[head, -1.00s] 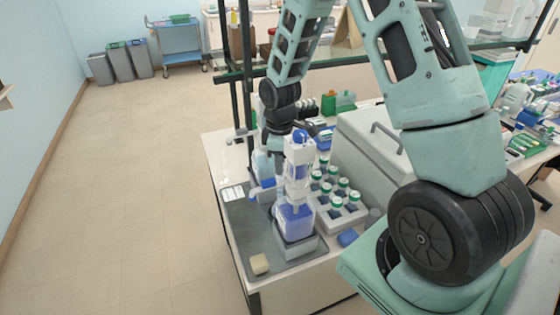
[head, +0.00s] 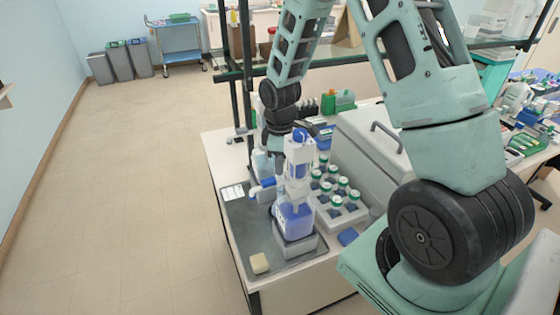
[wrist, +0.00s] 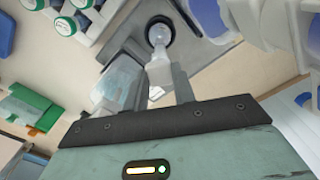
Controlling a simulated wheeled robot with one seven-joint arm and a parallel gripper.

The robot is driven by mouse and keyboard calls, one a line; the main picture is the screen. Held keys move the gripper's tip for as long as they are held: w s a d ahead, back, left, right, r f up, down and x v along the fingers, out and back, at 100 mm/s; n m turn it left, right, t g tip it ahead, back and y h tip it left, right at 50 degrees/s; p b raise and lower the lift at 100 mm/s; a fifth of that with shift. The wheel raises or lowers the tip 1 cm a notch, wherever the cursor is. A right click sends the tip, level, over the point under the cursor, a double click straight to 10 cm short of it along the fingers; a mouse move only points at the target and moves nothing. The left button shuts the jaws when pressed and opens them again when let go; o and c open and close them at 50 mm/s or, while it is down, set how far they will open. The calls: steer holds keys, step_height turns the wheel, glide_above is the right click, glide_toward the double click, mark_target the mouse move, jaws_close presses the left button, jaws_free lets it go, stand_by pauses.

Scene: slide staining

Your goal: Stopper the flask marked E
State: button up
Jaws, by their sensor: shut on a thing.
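My gripper (wrist: 158,84) is shut on a pale, translucent piece (wrist: 158,66) that looks like a stopper, its outer end rounded. Beyond that end, a dark ring (wrist: 174,24) surrounds it on the grey surface; I cannot tell whether they touch. A clear bluish vessel (wrist: 116,84) stands beside the left finger. In the head view my gripper is mostly hidden behind a tall white and blue dispenser bottle (head: 294,218). No letter E can be read, so I cannot tell which vessel is the marked flask.
A rack (head: 345,220) of several green-and-white-capped bottles stands right of the dispenser, with a large grey box (head: 372,145) behind. A grey tray (head: 240,225) lies under the dispenser, its front left clear except for a small beige block (head: 259,263).

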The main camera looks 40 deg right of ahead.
steer(key=shift+f+b, duration=0.3)
steer(key=shift+f, duration=0.3)
stand_by(1.0)
steer(key=o, duration=1.4)
steer(key=shift+r+p, duration=2.5)
steer(key=shift+r, duration=0.55)
jaws_close()
